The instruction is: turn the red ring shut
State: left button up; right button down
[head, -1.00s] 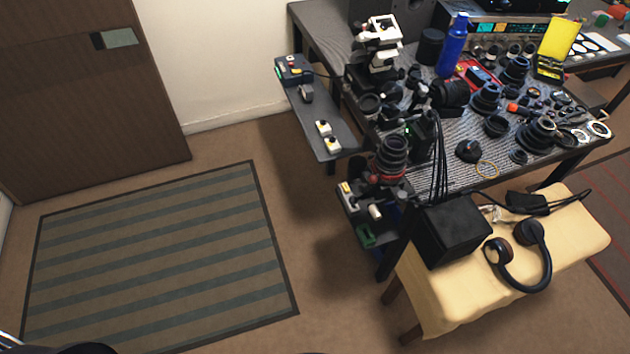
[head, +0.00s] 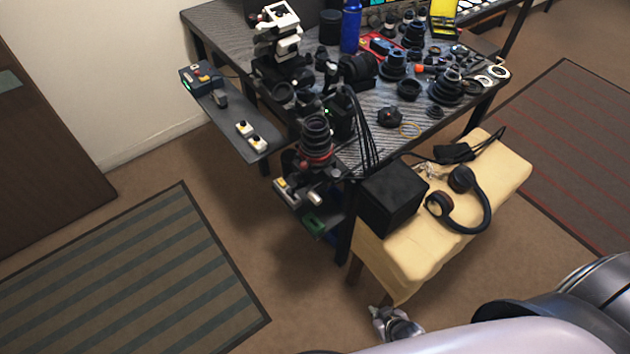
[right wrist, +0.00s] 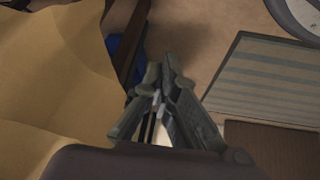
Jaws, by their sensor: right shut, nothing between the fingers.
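The red ring (head: 315,160) is around the lower part of a black ribbed lens barrel (head: 316,130) that stands upright at the near left corner of the workbench. It is small in the head view, and I cannot tell how far it is turned. My right gripper (head: 376,314) is at the bottom of the head view, below the cloth-covered bench and well apart from the ring. In the right wrist view my right gripper (right wrist: 160,66) has its fingers together with nothing between them. The ring does not show there. My left gripper is out of view.
The yellow cloth-covered bench (head: 408,255) holds a black box (head: 393,197) and headphones (head: 483,217), between my right gripper and the lens. The workbench (head: 350,158) is crowded with lens parts. A side shelf (head: 223,118) juts left. Floor and striped rug (head: 190,255) are clear.

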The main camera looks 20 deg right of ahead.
pick_arm(q)
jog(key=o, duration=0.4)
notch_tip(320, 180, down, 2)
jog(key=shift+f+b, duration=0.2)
jog(key=shift+b, duration=0.6)
pick_arm(e)
jog(key=w+r+t+y+b, duration=0.1)
jog(key=w+r+t, duration=0.3)
jog(key=w+r, duration=0.6)
jog(key=w+r+t+y, duration=0.1)
jog(key=w+r+t, duration=0.35)
jog(key=r, duration=0.85)
pick_arm(q)
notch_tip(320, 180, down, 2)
jog(key=shift+b, duration=0.5)
pick_arm(e)
jog(key=a+r+n+t+y, duration=0.3)
jog(key=r+y, duration=0.5)
jog(key=r, duration=0.5)
jog(key=shift+s+a+n, duration=0.45)
jog(key=shift+n, duration=0.35)
